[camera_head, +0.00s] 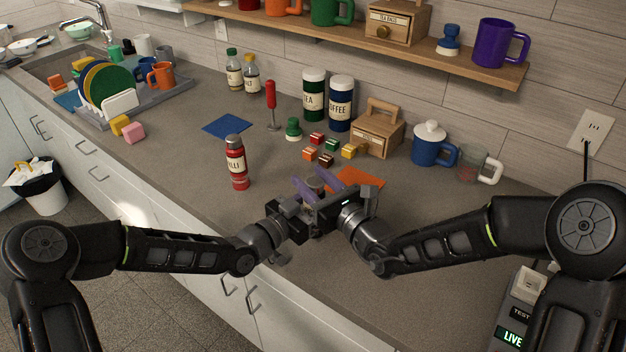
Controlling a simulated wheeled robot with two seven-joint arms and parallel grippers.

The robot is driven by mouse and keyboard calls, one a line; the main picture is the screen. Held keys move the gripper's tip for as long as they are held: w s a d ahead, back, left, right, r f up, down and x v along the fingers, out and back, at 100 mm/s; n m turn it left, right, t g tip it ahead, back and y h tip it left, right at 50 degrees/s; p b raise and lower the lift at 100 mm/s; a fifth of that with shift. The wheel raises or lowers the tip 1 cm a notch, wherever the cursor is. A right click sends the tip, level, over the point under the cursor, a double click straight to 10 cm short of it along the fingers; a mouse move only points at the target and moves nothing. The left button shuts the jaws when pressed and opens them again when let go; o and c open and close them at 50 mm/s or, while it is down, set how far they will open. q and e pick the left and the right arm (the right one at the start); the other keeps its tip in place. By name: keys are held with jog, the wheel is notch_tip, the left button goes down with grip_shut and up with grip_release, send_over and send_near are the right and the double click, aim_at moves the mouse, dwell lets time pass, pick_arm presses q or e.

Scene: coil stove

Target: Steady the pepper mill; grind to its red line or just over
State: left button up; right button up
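My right gripper (316,186) is over the counter near its front edge, in the middle of the head view. Two purple finger-like strips stand apart on it and point up and left. A small grey shape shows between them, too small and covered to name. My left gripper (288,218) comes in from the left, close against the right one; its fingertips are hidden. I cannot make out a pepper mill or a red line; the two grippers cover that spot. An orange mat (358,178) lies just behind them.
A red chilli bottle (238,165) stands left of the grippers. A blue mat (227,124) lies further left. The counter's right front is clear.

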jog(key=shift+o, duration=1.3)
jog(key=shift+f, duration=0.1)
jog(key=shift+d, duration=0.1)
jog(key=v, duration=1.2)
jog(key=shift+w+d+f+n+g+y, duration=0.15)
jog(key=shift+w+d+n+g+y, duration=0.5)
jog(key=shift+n+g+y, duration=0.3)
jog(key=shift+w+d+f+n+g+y, duration=0.15)
jog(key=shift+w+d+n+g+y, duration=0.5)
jog(key=shift+n+g+y, duration=0.3)
jog(key=shift+w+d+f+n+g+y, duration=0.15)
jog(key=shift+w+d+n+g+y, duration=0.5)
jog(key=shift+g+y, duration=0.35)
